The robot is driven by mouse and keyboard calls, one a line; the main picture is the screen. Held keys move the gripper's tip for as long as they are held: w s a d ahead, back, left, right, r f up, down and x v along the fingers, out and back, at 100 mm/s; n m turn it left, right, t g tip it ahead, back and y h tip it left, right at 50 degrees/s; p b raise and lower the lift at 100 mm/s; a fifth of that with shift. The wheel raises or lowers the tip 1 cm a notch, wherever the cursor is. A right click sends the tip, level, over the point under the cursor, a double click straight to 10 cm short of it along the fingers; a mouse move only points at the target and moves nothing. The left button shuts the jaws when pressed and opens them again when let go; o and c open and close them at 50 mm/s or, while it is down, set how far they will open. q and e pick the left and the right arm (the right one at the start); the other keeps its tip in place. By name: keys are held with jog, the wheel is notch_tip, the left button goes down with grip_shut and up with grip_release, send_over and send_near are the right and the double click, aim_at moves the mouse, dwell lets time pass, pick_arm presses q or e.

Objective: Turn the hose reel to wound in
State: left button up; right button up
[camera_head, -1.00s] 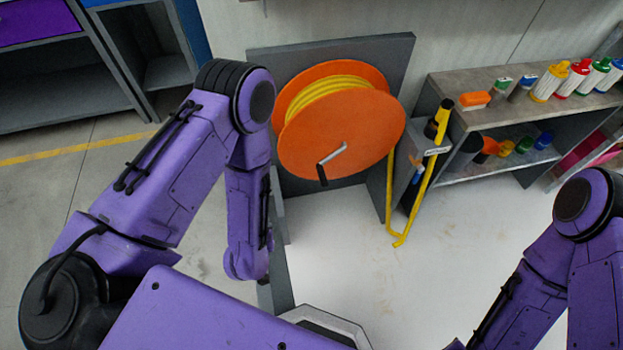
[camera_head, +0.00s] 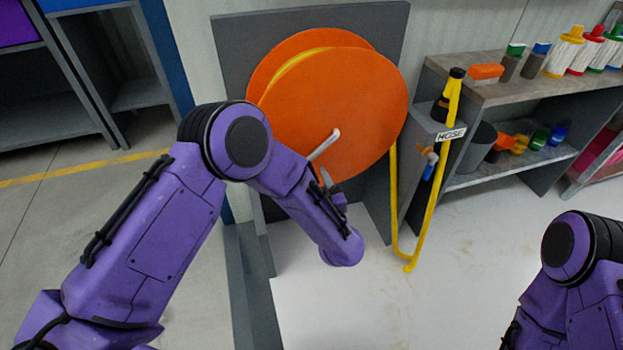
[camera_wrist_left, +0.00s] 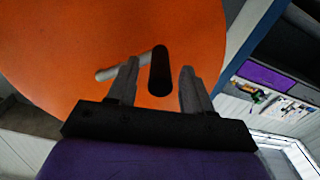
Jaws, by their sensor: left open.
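The orange hose reel (camera_head: 345,110) stands in front of a grey back panel, with a strip of yellow hose (camera_head: 290,72) showing between its discs. Its crank arm (camera_head: 324,145) shows on the front disc; in the head view my left arm hides the crank's grip. In the left wrist view the black crank grip (camera_wrist_left: 160,70) stands between the two fingers of my open left gripper (camera_wrist_left: 157,85), with a gap on both sides. The orange disc (camera_wrist_left: 110,40) fills much of that view behind it. My right gripper is out of view; only part of its arm shows at lower right.
A shelf (camera_head: 490,92) with bottles and cups stands further right. The white floor (camera_head: 380,310) in front is clear.

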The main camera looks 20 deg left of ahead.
pick_arm(q)
jog(key=shift+x, duration=1.35)
grip_shut()
